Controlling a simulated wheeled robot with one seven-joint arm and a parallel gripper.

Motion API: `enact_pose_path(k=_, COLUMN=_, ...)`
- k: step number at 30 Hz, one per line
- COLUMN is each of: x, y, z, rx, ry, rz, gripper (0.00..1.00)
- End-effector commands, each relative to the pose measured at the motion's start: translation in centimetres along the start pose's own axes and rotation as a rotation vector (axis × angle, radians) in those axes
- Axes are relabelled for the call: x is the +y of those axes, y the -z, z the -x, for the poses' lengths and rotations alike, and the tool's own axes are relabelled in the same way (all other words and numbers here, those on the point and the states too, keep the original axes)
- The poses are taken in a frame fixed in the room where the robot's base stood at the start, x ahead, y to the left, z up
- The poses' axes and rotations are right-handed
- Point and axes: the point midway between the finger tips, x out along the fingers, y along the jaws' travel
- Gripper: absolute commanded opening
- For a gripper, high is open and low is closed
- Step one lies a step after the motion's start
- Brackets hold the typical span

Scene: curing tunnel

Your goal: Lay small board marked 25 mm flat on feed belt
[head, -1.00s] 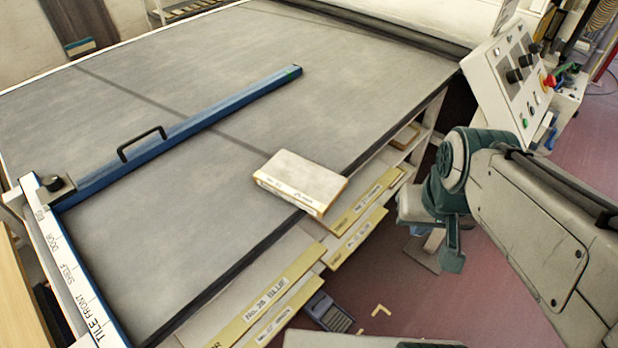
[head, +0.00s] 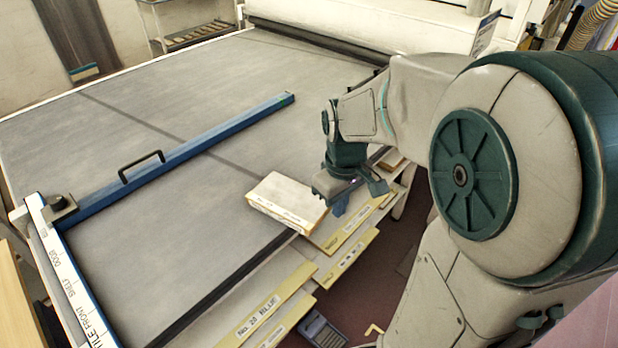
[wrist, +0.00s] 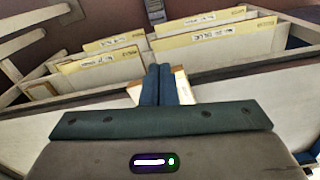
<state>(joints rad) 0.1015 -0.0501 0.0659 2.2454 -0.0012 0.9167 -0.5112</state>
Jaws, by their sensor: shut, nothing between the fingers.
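A small pale board (head: 287,200) with tan edges lies flat at the feed belt's near right edge in the head view, its right corner at or slightly past the dark edge strip. Its side carries lettering too blurred to read. The grey feed belt (head: 150,215) stretches to the left and back. My gripper (head: 341,206) is shut and empty, just right of the board; I cannot tell whether they touch. In the wrist view the shut blue fingers (wrist: 159,84) hide part of a pale piece (wrist: 183,88), which appears to be the board.
A blue fence bar (head: 190,133) with a black handle crosses the belt, joined to a white labelled rule (head: 68,268). Below the belt edge, a rack holds yellow-labelled boards (head: 262,308). A white roller housing (head: 365,25) stands at the back.

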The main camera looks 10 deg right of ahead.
Motion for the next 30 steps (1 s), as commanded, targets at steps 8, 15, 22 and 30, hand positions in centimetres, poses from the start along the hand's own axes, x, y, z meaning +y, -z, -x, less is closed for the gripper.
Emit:
enact_pose_path(k=8, x=0.8, y=1.0, z=-1.6, rx=-0.026, ry=0.021, rz=0.070, gripper=0.00)
enact_pose_path(k=15, x=0.6, y=0.8, z=-5.9, rx=-0.030, ry=0.024, rz=0.068, gripper=0.00)
enact_pose_path(k=22, x=0.6, y=0.7, z=-10.4, rx=-0.028, ry=0.022, rz=0.066, gripper=0.00)
enact_pose_path(k=30, x=0.4, y=3.9, z=-10.7, rx=-0.023, ry=0.019, rz=0.067, gripper=0.00)
